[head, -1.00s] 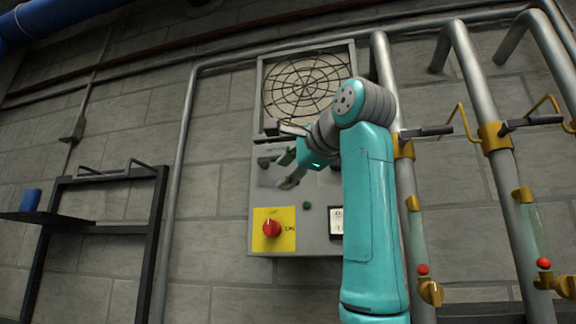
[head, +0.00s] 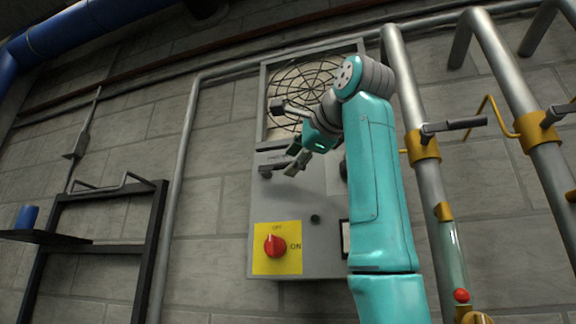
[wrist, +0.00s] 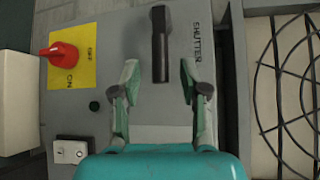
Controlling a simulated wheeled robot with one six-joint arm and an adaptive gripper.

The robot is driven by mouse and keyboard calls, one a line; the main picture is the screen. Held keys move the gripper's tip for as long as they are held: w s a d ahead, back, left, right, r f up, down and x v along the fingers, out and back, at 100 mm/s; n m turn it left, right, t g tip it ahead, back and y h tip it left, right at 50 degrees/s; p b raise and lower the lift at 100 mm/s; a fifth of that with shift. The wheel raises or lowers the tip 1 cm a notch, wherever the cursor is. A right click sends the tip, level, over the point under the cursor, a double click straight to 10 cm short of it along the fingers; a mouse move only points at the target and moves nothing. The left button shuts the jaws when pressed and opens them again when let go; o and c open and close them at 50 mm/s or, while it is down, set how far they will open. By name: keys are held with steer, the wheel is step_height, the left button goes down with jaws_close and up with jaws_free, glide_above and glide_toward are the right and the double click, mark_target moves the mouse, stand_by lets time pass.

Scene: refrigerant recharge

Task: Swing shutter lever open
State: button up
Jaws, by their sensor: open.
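The shutter lever is a dark bar on the grey control box. In the wrist view the lever (wrist: 160,45) points toward me beside the "SHUTTER" label, ahead of and between my gripper's fingertips. In the head view the lever (head: 268,171) is at the box's upper left, partly hidden by my gripper. My gripper (wrist: 159,78) is open and empty, with a finger on each side of the lever's line; no contact shows. In the head view my gripper (head: 293,159) is in front of the box's upper part, close to the lever.
The control box (head: 330,262) carries a red rotary switch (head: 275,246) on a yellow plate marked OFF and ON, and a dark green button (head: 315,219). A round fan grille (head: 290,80) is above. Pipes with yellow fittings (head: 422,146) stand to the right.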

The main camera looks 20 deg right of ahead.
mark_target(278, 167)
steer(key=shift+x, duration=1.5)
jaws_close()
